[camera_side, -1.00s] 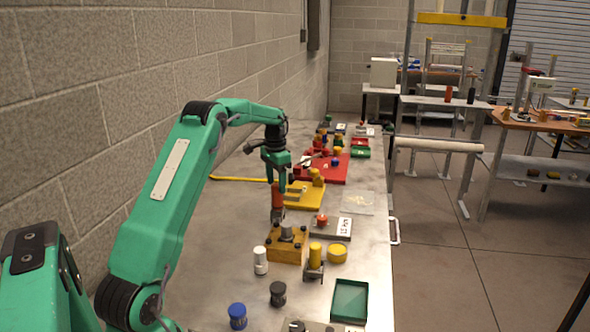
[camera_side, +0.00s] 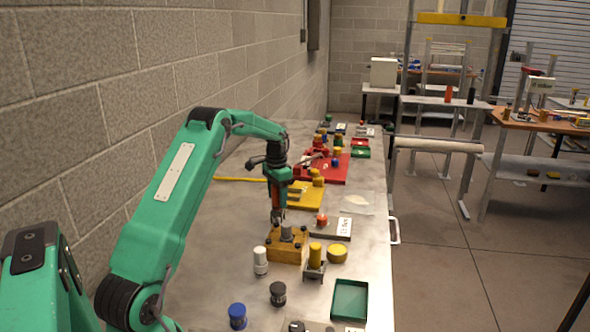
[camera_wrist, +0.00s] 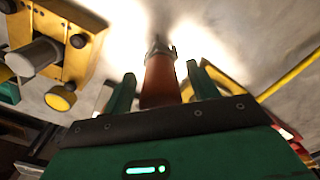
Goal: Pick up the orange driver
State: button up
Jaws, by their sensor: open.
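The orange driver (camera_wrist: 160,82) is between the two green fingers of my open gripper (camera_wrist: 163,78) in the wrist view, with gaps on both sides. Its grey metal end (camera_wrist: 160,46) points away from my palm. In the side view my gripper (camera_side: 278,195) points down around the driver (camera_side: 276,198). Only a narrow orange part shows there, with a grey end below. The driver looks upright, just behind the wooden block; what it rests on is hidden.
The wooden block (camera_side: 287,247) with a grey peg is close in front. A white cylinder (camera_side: 260,262), yellow cylinder (camera_side: 315,256) and yellow disc (camera_side: 337,253) stand near it. A yellow board (camera_side: 306,197) lies behind to the right. The wall is on the left.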

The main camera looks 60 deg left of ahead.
jog(key=c, duration=1.1)
jog(key=shift+o, duration=0.2)
jog(key=shift+r, duration=0.2)
jog(key=shift+r, duration=4.9)
jog(key=shift+w+d+r, duration=0.1)
jog(key=shift+d+r, duration=0.1)
jog(key=shift+d, duration=0.4)
jog(key=s+d+r, duration=0.1)
jog(key=s+d, duration=0.2)
jog(key=d, duration=0.6)
jog(key=s+d+r, duration=0.2)
jog(key=d, duration=0.8)
jog(key=shift+s+d, duration=0.2)
jog(key=shift+s, duration=0.2)
